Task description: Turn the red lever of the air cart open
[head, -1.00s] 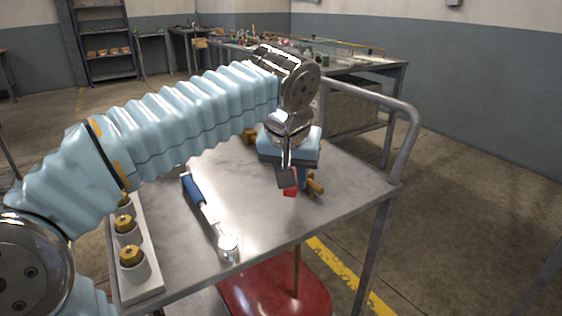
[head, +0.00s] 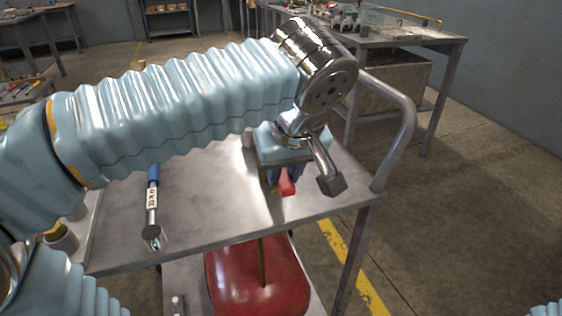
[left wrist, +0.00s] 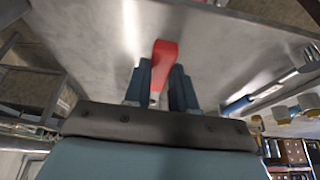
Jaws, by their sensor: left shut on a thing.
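The red lever (head: 287,184) shows beneath my left gripper (head: 276,175), near the right end of the grey metal cart top (head: 205,215) in the head view. In the left wrist view, the red lever (left wrist: 165,56) stands between the two dark blue fingers of my left gripper (left wrist: 160,82), which is shut on it. The gripper body and wrist hide the rest of the lever's fitting. How far the lever is turned cannot be told. My right gripper is out of view.
A torque wrench (head: 152,207) with a blue handle lies on the cart top, left of the gripper. A bent tube handle (head: 402,135) rises at the cart's right end. A red tank (head: 258,285) sits below. A cluttered workbench (head: 400,38) stands behind.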

